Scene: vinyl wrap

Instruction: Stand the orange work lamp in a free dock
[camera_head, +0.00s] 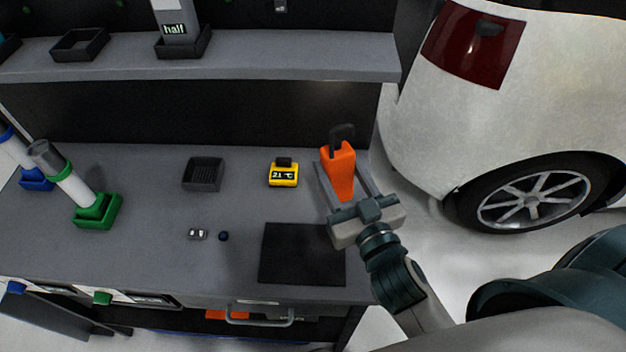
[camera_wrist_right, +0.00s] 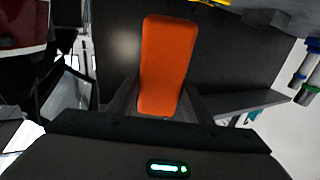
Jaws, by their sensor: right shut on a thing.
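The orange work lamp (camera_head: 340,172) has a block-shaped body with a dark part on top. It is between the fingers of my right gripper (camera_head: 339,168), which is shut on it at the right end of the bench. In the right wrist view the lamp (camera_wrist_right: 166,65) fills the space ahead of the fingers. I cannot tell whether its bottom touches the bench. An empty black dock-like tray (camera_head: 203,185) sits on the bench left of the lamp. Another empty black tray (camera_head: 80,45) is on the upper shelf. My left gripper is not in view.
A yellow temperature device (camera_head: 283,175) stands between tray and lamp. A green holder (camera_head: 98,211) and a blue holder (camera_head: 37,180) carry tubes. A "half" tray (camera_head: 183,45) is occupied. A dark mat (camera_head: 303,253) lies at the front. A car (camera_head: 490,100) is at right.

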